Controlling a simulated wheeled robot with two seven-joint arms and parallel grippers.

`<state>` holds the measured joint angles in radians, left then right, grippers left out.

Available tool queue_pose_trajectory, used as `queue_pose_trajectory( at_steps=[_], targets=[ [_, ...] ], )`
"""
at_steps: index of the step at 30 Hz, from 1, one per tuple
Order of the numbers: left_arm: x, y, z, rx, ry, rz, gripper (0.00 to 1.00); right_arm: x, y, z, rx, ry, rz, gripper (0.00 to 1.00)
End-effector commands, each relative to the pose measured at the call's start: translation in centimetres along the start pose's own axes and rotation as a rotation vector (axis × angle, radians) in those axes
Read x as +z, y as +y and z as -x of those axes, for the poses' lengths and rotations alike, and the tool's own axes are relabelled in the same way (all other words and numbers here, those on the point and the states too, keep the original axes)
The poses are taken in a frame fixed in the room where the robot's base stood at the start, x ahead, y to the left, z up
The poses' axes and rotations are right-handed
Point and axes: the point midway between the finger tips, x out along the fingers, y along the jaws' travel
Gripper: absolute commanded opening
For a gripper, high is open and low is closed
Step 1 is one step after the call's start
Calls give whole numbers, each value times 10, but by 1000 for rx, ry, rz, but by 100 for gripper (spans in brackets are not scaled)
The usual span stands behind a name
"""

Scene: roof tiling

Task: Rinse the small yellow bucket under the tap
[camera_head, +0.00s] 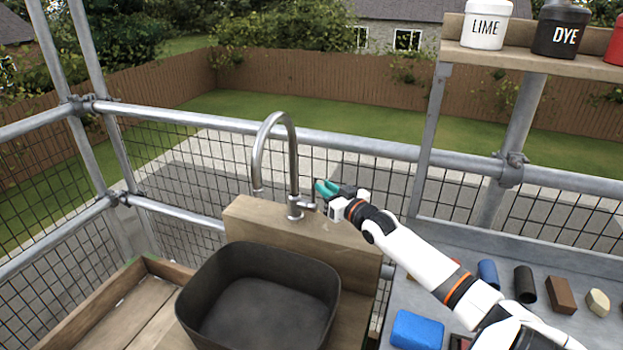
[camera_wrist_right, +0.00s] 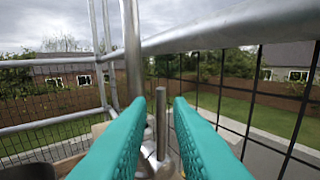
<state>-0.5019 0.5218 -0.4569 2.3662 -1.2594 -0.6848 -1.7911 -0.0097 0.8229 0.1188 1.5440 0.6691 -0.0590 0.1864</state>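The tap (camera_head: 293,165) is a curved metal pipe on a wooden block behind the dark basin (camera_head: 190,300). No water shows under its spout. My right gripper (camera_head: 322,188) has teal fingers and is beside the tap's base, on its right. In the right wrist view the fingers (camera_wrist_right: 159,104) are apart, with the tap's thin upright lever (camera_wrist_right: 161,125) showing in the gap between them. I cannot tell whether they touch it. The tap's pipe (camera_wrist_right: 132,50) stands just left of the lever there. The small yellow bucket and my left gripper are in neither view.
A wooden tray (camera_head: 92,318) lies left of the basin. On the grey bench at right are a blue block (camera_head: 417,330), a blue cylinder (camera_head: 488,273), a black cylinder (camera_head: 525,284) and a brown block (camera_head: 561,295). Metal scaffold rails (camera_head: 345,144) and mesh run behind the tap.

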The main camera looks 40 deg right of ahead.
Motion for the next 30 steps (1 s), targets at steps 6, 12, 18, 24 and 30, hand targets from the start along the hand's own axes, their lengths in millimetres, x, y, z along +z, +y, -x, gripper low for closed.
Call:
queue_pose_trajectory(
  at_steps=[6, 12, 18, 24, 30],
  targets=[
    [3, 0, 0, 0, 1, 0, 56, 1, -1, -36, -1, -3, 2, 19],
    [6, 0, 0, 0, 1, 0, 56, 0, 0, -59, 0, -2, 0, 19],
    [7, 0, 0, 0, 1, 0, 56, 0, 0, -70, -1, 0, 1, 19],
    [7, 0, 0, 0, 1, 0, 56, 0, 0, -72, -1, 1, 1, 19],
    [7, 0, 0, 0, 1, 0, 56, 0, 0, -72, -1, 1, 1, 7]
  ],
)
